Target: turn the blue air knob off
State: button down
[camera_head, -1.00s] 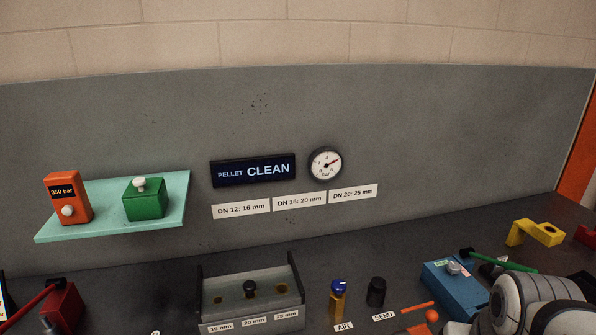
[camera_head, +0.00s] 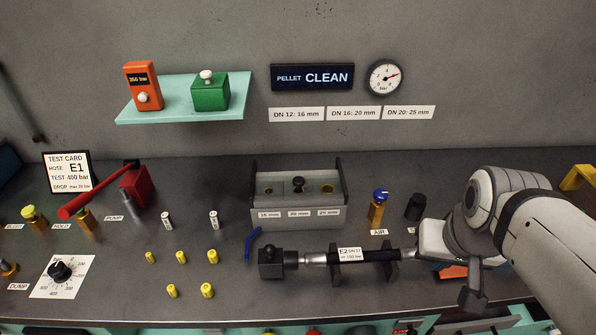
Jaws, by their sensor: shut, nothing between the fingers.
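The blue air knob (camera_head: 381,195) sits on top of an upright brass valve (camera_head: 376,214) on the bench, behind the AIR label (camera_head: 379,232). A small pale mark shows on the knob, but it is too small to tell which way it points. My gripper (camera_head: 432,242) is to the right of the knob and nearer the front edge, apart from it. It is shut and empty; its fingertips are hard to make out against the dark parts there.
A black knob (camera_head: 415,207) stands between the valve and my arm. A hose labelled E2 (camera_head: 349,255) lies in a dark holder in front of the valve. The pellet rack (camera_head: 298,212) is to the left. An orange part (camera_head: 453,271) shows below my gripper.

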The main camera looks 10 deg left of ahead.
aim_at(379, 195)
jog(key=u, duration=1.15)
jog(key=k, duration=1.1)
jog(key=z, duration=0.6)
jog(key=i, duration=1)
jog(key=z, duration=0.05)
